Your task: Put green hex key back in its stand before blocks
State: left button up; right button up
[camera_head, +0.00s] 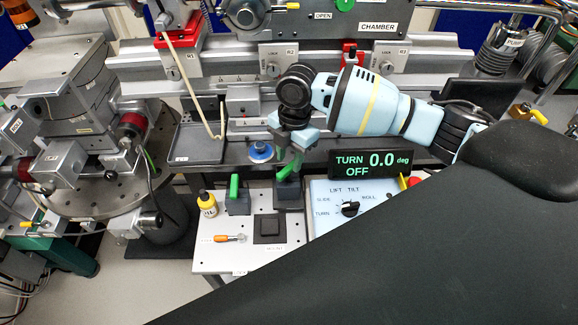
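My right gripper (289,154) comes in from the right on a light blue wrist and points down over the small white bench. A green piece (289,167), which looks like a hex key's handle, shows slantwise right at its fingertips, above a dark block (289,193). I cannot tell whether the fingers are closed on it or whether it sits in the block. A second green piece (234,187) stands upright at another dark block (238,205) to the left. I cannot tell which block is the stand. My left gripper is not in view.
A yellow oil bottle (208,205), an orange-handled tool (229,238) and a dark square pad (269,228) are on the white bench (214,258). A knob panel (350,208) and a TURN display (376,163) lie to the right. A grey tray (198,150) lies behind.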

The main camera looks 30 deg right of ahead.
notch_tip(320, 180, up, 8)
jog(key=shift+w+d+f, duration=0.15)
jog(key=shift+d+f, duration=0.05)
jog(key=shift+d, duration=0.2)
